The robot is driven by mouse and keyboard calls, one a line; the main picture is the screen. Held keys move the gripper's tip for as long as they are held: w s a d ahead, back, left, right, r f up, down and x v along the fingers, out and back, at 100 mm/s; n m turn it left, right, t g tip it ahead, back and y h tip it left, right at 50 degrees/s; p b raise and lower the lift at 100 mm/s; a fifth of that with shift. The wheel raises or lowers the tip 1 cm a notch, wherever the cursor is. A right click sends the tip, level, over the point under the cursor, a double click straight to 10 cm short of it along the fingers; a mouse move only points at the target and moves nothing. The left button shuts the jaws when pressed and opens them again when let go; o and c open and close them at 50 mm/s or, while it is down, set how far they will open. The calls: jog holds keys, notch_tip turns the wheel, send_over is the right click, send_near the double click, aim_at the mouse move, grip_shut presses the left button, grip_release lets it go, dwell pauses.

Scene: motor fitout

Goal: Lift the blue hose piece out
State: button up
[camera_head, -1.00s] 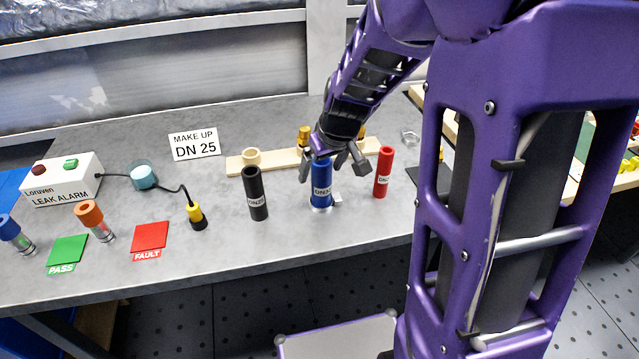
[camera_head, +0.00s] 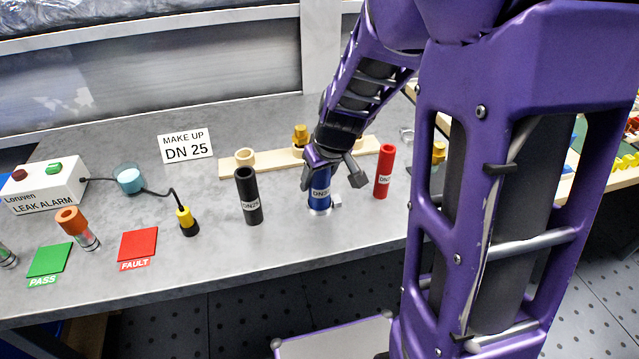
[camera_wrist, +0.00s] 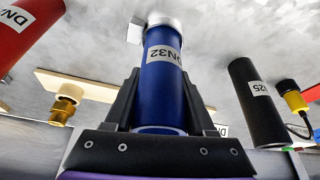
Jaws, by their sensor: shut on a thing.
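The blue hose piece (camera_head: 320,188), with a white DN32 label, stands upright on the grey bench between a black and a red piece. A silvery ring (camera_head: 319,208) with a small tab is at its foot. My gripper (camera_head: 333,174) comes down over its upper part. In the wrist view my gripper (camera_wrist: 162,88) has a dark finger on each side of the blue hose piece (camera_wrist: 161,95) and is shut on it. The silvery ring (camera_wrist: 160,22) shows at its far end. I see no gap between ring and bench.
The black DN25 piece (camera_head: 248,197) stands to the left and the red piece (camera_head: 384,172) close to the right. A pale wooden strip (camera_head: 275,160) with brass fittings lies behind. The yellow-black probe (camera_head: 187,221), fault plate (camera_head: 138,243) and leak alarm box (camera_head: 45,184) are further left.

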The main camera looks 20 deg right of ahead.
grip_shut()
notch_tip(320, 180, up, 10)
jog(key=p, duration=0.2)
dwell(0.4)
